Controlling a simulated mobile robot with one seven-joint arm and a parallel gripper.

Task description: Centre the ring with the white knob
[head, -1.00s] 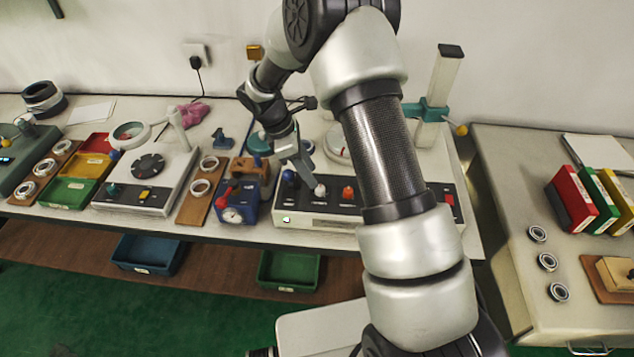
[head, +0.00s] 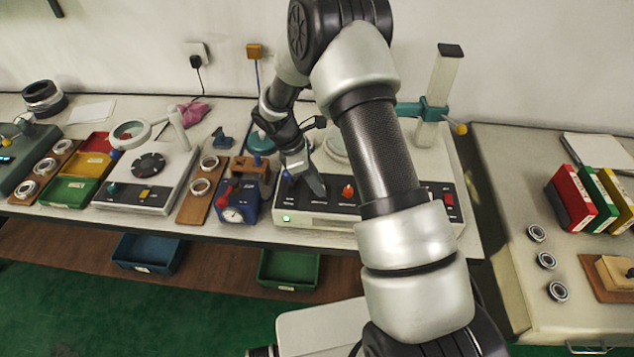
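The console (head: 300,213) has a dark front panel with an orange-red knob (head: 348,191) and red switches (head: 449,199). The white knob is not visible now; my gripper (head: 317,188) covers its place, left of the orange-red knob. The fingers point down at the panel; I cannot tell whether they touch the knob or how far apart they are. A round pale plate (head: 337,146) shows on top of the console, partly behind my arm. Any ring on it is too hidden to make out.
A post with a teal clamp (head: 433,110) stands at the console's back right. A blue box with a dial (head: 234,212) stands close on the left. Rings on a brown board (head: 193,207) lie further left. A side table (head: 520,280) holds several rings and binders.

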